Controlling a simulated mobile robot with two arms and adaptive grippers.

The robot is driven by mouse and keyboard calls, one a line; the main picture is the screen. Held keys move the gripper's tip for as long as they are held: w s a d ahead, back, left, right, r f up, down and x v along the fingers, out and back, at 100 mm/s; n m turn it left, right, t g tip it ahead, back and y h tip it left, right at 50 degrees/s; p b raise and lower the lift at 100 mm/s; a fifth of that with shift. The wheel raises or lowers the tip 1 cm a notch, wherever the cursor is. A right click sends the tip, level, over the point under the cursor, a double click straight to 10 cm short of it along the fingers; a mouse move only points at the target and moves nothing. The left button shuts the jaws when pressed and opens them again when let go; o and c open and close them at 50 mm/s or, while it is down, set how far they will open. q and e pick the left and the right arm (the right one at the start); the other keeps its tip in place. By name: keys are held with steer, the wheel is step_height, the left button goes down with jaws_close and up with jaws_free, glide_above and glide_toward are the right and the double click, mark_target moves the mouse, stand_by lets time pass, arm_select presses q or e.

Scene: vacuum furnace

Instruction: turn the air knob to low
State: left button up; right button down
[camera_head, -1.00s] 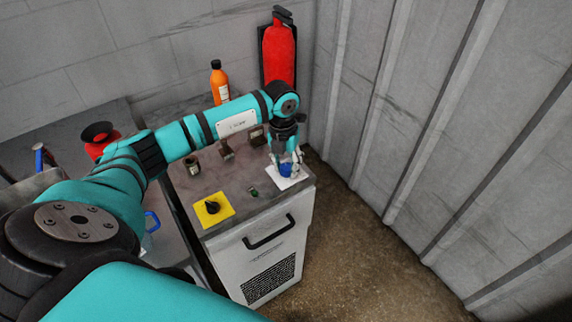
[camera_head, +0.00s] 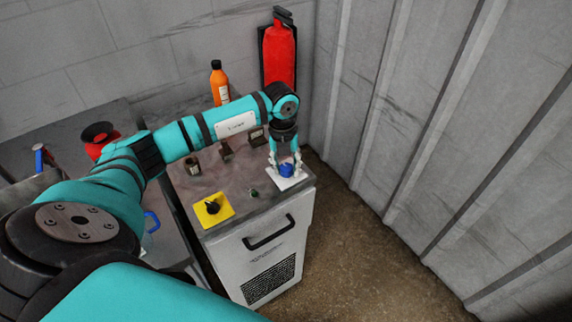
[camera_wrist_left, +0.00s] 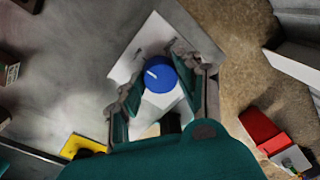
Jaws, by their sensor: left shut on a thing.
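The blue knob (camera_head: 286,171) sits on a white plate (camera_head: 294,182) at the right front of the cabinet top. My left gripper (camera_head: 286,166) reaches down to it, one finger on each side, shut on it. In the left wrist view the blue knob (camera_wrist_left: 160,76) shows a short white mark on its left part, between the fingers of the left gripper (camera_wrist_left: 160,82). I cannot read any label on the white plate. Which knob is the air knob is not readable. My right gripper is not in view.
A black knob (camera_head: 212,207) on a yellow plate (camera_head: 221,216) and a small green button (camera_head: 254,192) share the cabinet top. Small dark boxes stand behind. An orange bottle (camera_head: 219,84) and red extinguisher (camera_head: 280,55) are at the back. A corrugated wall (camera_head: 420,110) rises at right.

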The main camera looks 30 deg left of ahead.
mark_target(283, 167)
arm_select(q)
steer(key=o, duration=1.1)
steer(key=shift+o, duration=0.2)
step_height(283, 167, up, 12)
steer(key=shift+s+a, duration=0.15)
steer(key=shift+a, duration=0.15)
